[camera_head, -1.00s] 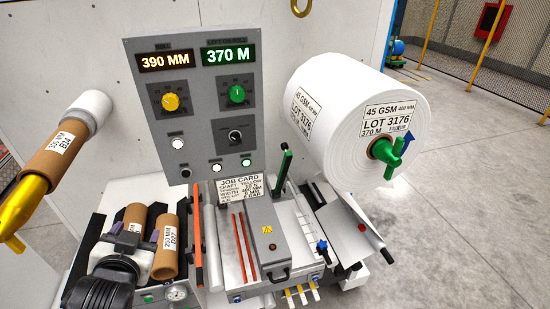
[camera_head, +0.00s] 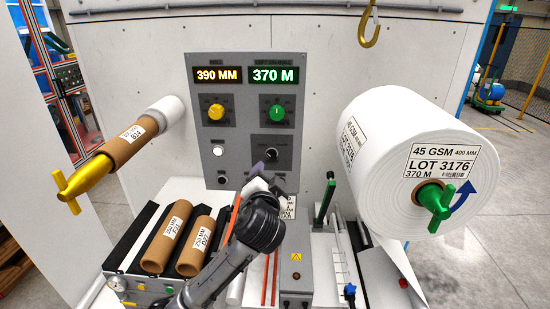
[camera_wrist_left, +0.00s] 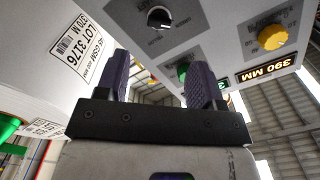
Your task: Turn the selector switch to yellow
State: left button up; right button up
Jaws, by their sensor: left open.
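The selector switch (camera_head: 272,142) is a small black knob with a pale mark on a dark plate, low on the right of the grey control panel (camera_head: 237,140). It also shows in the left wrist view (camera_wrist_left: 158,17), above and beyond the fingertips. My left gripper (camera_head: 265,165) is just below the switch in the head view, with a purple finger close to the knob. In the left wrist view its two purple fingers (camera_wrist_left: 162,80) stand apart with nothing between them. Contact with the knob does not show.
A yellow dial (camera_head: 216,112) and a green dial (camera_head: 278,112) sit above the switch, under the lit displays. A large white roll (camera_head: 385,135) stands right. Cardboard cores (camera_head: 166,237) lie lower left. A yellow-ended shaft (camera_head: 88,183) sticks out left.

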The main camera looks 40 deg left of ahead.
aim_at(271, 157)
pick_arm(q)
jog(key=p+x, duration=0.1)
jog(key=x, duration=0.9)
jog(key=shift+s, duration=0.1)
jog(key=c, duration=0.9)
